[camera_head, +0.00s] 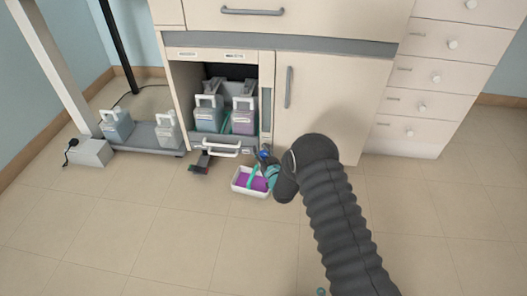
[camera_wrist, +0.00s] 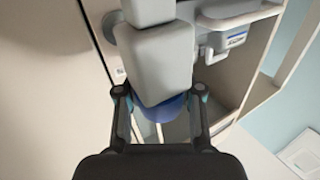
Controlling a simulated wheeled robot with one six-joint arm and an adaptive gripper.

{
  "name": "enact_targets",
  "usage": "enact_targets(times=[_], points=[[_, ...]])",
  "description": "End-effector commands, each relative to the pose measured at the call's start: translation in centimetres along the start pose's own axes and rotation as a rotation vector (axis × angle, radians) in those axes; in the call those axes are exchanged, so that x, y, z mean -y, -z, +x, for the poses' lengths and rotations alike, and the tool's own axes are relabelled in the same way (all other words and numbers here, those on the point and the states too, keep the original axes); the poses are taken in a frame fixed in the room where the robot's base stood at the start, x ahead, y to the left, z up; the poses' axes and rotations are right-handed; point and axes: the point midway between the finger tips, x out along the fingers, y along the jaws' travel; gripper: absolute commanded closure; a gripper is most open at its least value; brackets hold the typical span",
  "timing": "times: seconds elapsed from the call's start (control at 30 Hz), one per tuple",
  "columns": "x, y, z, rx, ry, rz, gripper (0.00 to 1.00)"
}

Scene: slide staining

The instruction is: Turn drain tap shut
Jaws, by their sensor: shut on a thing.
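My gripper (camera_wrist: 161,108) is shut on the blue tap knob (camera_wrist: 172,110), with one finger on each side of it in the wrist view. A grey, block-shaped part (camera_wrist: 158,60) in front of the knob hides much of it; I cannot tell how it joins the tap. In the head view, a small blue part, apparently the tap (camera_head: 264,155), shows at the lower right of the open cabinet bay. My arm covers most of the gripper there. How far the tap is turned cannot be read.
A white tray (camera_head: 237,187) with purple liquid stands on the floor below the tap. More jugs (camera_head: 116,126) stand on a low platform at left. The front floor is mostly clear.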

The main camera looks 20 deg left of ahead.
Motion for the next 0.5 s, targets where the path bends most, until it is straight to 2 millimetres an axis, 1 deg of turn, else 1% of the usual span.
enact_targets(times=[0.2,0.5], points=[[0.33,-0.14,-0.09,0.012,0.194,0.0,1.0],[0.66,-0.19,-0.25,0.024,0.391,0.0,1.0]])
